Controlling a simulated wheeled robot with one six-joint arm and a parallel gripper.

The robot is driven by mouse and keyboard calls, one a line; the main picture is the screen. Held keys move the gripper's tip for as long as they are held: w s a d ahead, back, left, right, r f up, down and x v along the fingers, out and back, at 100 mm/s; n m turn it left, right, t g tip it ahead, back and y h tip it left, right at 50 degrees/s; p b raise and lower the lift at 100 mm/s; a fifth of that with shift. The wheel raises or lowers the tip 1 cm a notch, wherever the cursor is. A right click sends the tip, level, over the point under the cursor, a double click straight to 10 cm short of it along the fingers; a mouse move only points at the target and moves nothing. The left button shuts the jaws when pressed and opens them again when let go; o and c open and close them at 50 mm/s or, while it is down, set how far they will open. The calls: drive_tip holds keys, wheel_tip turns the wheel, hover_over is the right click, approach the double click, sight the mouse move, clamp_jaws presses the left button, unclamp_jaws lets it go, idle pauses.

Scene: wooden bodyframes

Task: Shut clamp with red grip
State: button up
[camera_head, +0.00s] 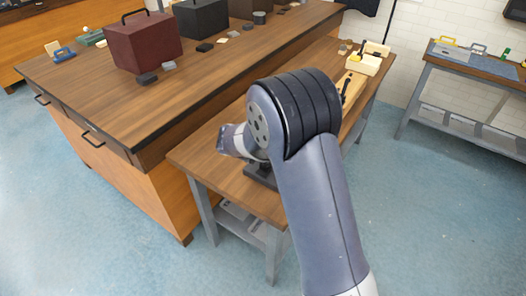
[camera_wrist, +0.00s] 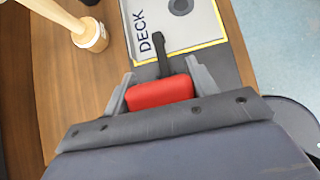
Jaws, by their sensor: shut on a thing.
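The red grip (camera_wrist: 160,92) of the clamp lies between the two grey fingers of my gripper (camera_wrist: 163,88) in the wrist view, and the gripper is shut on it. A dark lever (camera_wrist: 160,50) runs from the red grip up toward a grey plate (camera_wrist: 185,25) marked "DECK" with a yellow border. The rest of the clamp is hidden, so I cannot tell the lever's angle. In the head view my arm covers the gripper and the red grip, above the low wooden bench (camera_head: 190,160).
A wooden mallet-like piece (camera_wrist: 92,38) lies left of the plate in the wrist view. In the head view a large wooden counter (camera_head: 110,95) with a dark red box (camera_head: 143,42) stands at left. A wooden box (camera_head: 368,60) sits at the bench's far end. Blue floor is free at right.

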drive_tip(key=o, duration=1.4)
drive_tip(key=v, duration=1)
drive_tip(key=shift+s+a+r+b, duration=0.15)
drive_tip(key=shift+r+b, duration=0.15)
drive_tip(key=shift+b, duration=0.05)
